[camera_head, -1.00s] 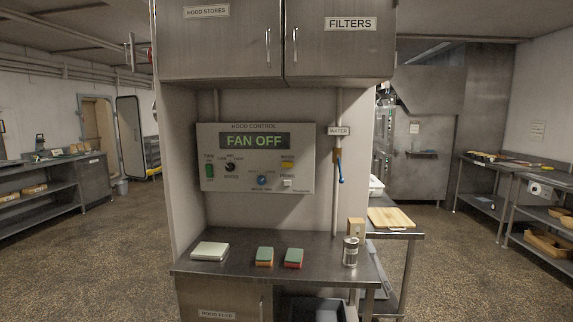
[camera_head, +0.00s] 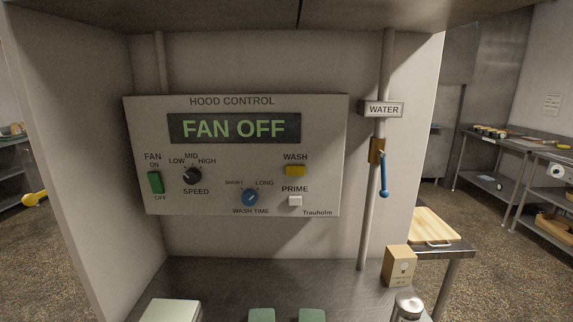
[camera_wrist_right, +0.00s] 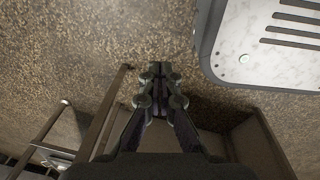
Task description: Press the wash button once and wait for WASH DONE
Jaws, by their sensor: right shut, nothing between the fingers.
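The hood control panel (camera_head: 235,155) is on the wall in the middle of the head view. Its display (camera_head: 234,128) reads FAN OFF in green. The yellow wash button (camera_head: 295,170) is at the panel's right, below the WASH label. The white prime button (camera_head: 295,201) is below it. The blue wash time knob (camera_head: 250,197) and black speed knob (camera_head: 192,176) are to the left, with the green fan switch (camera_head: 155,182) at far left. In the right wrist view my right gripper (camera_wrist_right: 157,72) is shut and empty above the floor, away from the panel. My left gripper is not in view.
A blue-handled water valve (camera_head: 384,175) is on the pipe right of the panel. On the steel counter (camera_head: 240,280) below are two green-topped sponges (camera_head: 262,315), a pale flat item (camera_head: 171,311), a cardboard box (camera_head: 398,266) and a metal can (camera_head: 408,306). The space before the panel is clear.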

